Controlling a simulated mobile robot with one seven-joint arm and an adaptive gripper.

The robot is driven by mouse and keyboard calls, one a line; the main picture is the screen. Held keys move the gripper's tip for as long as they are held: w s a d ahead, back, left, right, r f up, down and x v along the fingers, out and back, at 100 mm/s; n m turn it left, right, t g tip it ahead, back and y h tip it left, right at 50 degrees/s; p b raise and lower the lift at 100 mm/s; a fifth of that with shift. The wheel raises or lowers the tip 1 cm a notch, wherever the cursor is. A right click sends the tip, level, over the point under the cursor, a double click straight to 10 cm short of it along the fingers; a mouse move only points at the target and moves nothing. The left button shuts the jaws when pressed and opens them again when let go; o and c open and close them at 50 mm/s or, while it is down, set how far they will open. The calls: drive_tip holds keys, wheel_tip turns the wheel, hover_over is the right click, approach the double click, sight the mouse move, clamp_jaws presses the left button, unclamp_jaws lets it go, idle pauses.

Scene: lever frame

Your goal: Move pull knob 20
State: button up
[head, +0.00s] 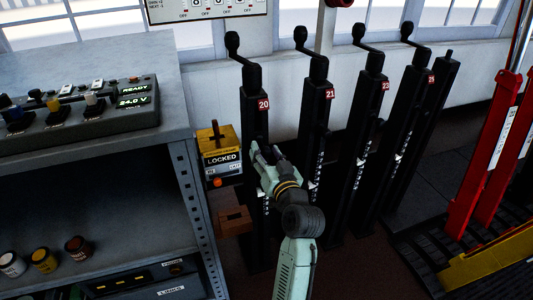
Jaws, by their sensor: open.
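The black lever post marked 20 (255,120) stands just right of the grey shelf unit. Its red number plate (264,104) faces me. A crank handle with a dark round knob (232,40) tops the post. My gripper (266,153) is pale green and open, in front of the post below the number plate. I cannot tell whether it touches the post. I cannot make out a separate pull knob on post 20; my gripper and arm cover part of the post there.
Posts 21 (316,120), 23 (368,120) and 25 (412,110) stand in a row to the right. A yellow-topped box reading LOCKED (221,157) is close left of my gripper. The shelf unit (178,130) is further left. Red bars (480,150) stand at far right.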

drive_tip(key=v, duration=1.2)
